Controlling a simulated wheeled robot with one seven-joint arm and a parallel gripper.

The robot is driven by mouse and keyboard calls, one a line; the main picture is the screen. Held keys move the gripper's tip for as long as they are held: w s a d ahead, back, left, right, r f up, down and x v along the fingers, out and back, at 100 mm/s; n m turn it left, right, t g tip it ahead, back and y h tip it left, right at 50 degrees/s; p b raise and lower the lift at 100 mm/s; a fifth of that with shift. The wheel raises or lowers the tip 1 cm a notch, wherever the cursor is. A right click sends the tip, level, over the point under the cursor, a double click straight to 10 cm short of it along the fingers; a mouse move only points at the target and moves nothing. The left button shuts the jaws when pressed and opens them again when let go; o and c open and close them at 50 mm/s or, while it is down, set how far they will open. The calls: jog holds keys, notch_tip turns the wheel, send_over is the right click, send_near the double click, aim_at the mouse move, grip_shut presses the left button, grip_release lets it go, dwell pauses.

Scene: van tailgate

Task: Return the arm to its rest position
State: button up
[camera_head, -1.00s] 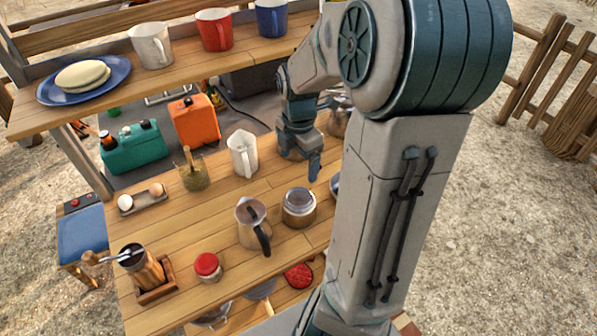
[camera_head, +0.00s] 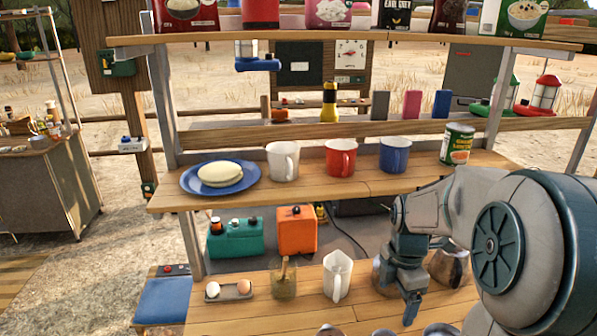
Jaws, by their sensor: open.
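My gripper (camera_head: 411,307) hangs at the end of my arm on the right, pointing down over the lower wooden counter (camera_head: 262,313). It is open, and I see nothing between its fingers. It is close to a metal pot (camera_head: 449,267) at its right, partly hidden by my arm. A white pitcher (camera_head: 338,276) stands to the left of it on the counter. I cannot tell whether the gripper touches anything.
On the middle shelf are a blue plate (camera_head: 190,181) with pale round bread, a white mug (camera_head: 283,162), a red mug (camera_head: 341,157), a blue mug (camera_head: 394,154) and a can (camera_head: 457,144). A jar (camera_head: 284,283) and egg tray (camera_head: 229,293) stand on the counter.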

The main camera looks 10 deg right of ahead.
jog(key=s+a+r+m+t, duration=0.1)
jog(key=s+a+r+m, duration=0.2)
jog(key=m, duration=0.6)
jog(key=s+a+r+m+t, duration=0.2)
jog(key=s+a+r+m, duration=0.1)
jog(key=s+a+m, duration=0.5)
jog(key=shift+s+a+m, duration=0.3)
jog(key=shift+s+m, duration=0.45)
jog(key=shift+m, duration=0.35)
